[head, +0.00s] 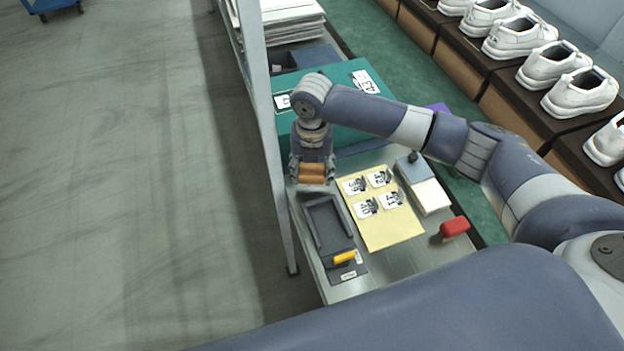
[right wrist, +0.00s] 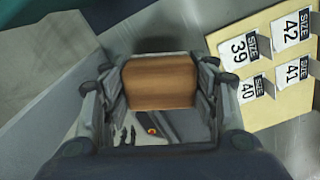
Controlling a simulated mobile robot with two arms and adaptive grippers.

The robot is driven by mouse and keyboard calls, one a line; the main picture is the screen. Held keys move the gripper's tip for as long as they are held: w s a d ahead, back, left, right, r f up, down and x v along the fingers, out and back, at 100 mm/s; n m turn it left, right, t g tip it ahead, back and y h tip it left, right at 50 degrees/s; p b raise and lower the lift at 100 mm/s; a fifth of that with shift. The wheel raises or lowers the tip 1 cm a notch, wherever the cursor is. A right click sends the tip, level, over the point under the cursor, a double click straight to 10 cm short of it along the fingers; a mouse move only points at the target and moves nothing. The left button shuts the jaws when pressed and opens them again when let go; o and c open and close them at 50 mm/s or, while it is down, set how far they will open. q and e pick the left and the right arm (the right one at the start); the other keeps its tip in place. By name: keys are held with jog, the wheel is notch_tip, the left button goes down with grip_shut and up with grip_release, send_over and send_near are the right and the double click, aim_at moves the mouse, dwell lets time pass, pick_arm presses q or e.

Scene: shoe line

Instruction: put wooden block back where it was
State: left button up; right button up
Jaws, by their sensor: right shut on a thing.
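A brown wooden block (head: 313,173) is held between the fingers of my right gripper (head: 312,178), over the left edge area of the metal table. In the right wrist view the block (right wrist: 160,81) fills the space between both fingers of the gripper (right wrist: 160,85). A dark grey tray (head: 323,224) lies on the table just below and in front of the gripper. In the wrist view the block and gripper hide most of the tray. My left gripper does not show in either view.
A yellow board (head: 402,231) with size cards lies right of the tray. A yellow-handled item (head: 344,257) is at the tray's near end. A red object (head: 455,226) and a blue-white box (head: 430,195) stand farther right. A metal post (head: 262,110) rises at the table's left edge.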

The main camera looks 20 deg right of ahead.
aim_at(312, 181)
jog(key=shift+f, duration=2.05)
jog(key=o, duration=0.9)
jog(key=shift+f, duration=0.1)
jog(key=shift+o, duration=0.2)
notch_tip(312, 181, up, 12)
jog(key=shift+r+b, duration=0.15)
jog(key=shift+b, duration=0.3)
jog(key=shift+s, duration=0.1)
